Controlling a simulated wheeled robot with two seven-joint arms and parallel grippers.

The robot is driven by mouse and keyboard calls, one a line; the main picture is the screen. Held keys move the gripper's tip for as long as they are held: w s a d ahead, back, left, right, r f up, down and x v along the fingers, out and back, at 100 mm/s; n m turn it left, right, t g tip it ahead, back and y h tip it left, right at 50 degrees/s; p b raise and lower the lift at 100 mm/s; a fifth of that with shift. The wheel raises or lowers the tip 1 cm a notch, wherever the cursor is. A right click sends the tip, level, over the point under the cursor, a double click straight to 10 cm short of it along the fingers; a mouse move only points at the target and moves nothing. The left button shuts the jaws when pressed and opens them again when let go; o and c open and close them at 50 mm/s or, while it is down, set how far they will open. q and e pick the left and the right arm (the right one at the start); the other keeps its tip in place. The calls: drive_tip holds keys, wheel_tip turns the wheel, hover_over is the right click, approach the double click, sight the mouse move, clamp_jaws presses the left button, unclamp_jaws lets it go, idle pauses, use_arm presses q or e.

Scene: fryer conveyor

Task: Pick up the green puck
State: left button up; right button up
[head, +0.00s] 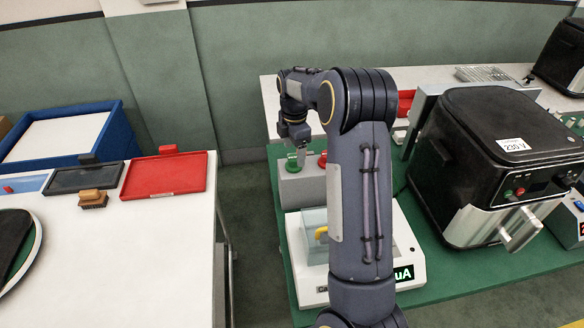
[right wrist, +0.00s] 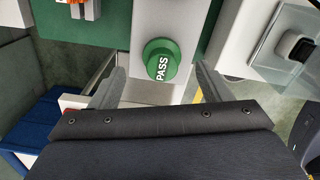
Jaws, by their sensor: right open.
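The green puck (right wrist: 160,60) is a round green piece marked PASS. It sits on a light grey block in the right wrist view. In the head view the green puck (head: 292,164) stands on the grey box (head: 302,187), left of a red round piece (head: 322,159). My right gripper (head: 297,150) points down just above the green puck. In the right wrist view the fingers of my right gripper (right wrist: 159,72) are apart, one on each side of the puck, with gaps between. Whether they are level with it I cannot tell. My left gripper is not in view.
A white device with a clear lid (head: 314,236) stands in front of the grey box. A black fryer (head: 490,150) stands to the right on the green mat (head: 455,283). A white table (head: 130,260) with red (head: 165,178) and black (head: 82,181) trays is at left, across a floor gap.

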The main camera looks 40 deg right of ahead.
sight(295, 157)
wheel_tip(295, 157, down, 4)
drive_tip(key=shift+s+r+b, duration=0.1)
drive_tip(key=shift+b, duration=1.05)
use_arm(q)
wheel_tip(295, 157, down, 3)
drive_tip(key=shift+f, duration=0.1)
use_arm(e)
drive_tip(key=shift+r, duration=0.1)
drive_tip(key=c, duration=1.1)
drive_tip(key=shift+r, duration=0.1)
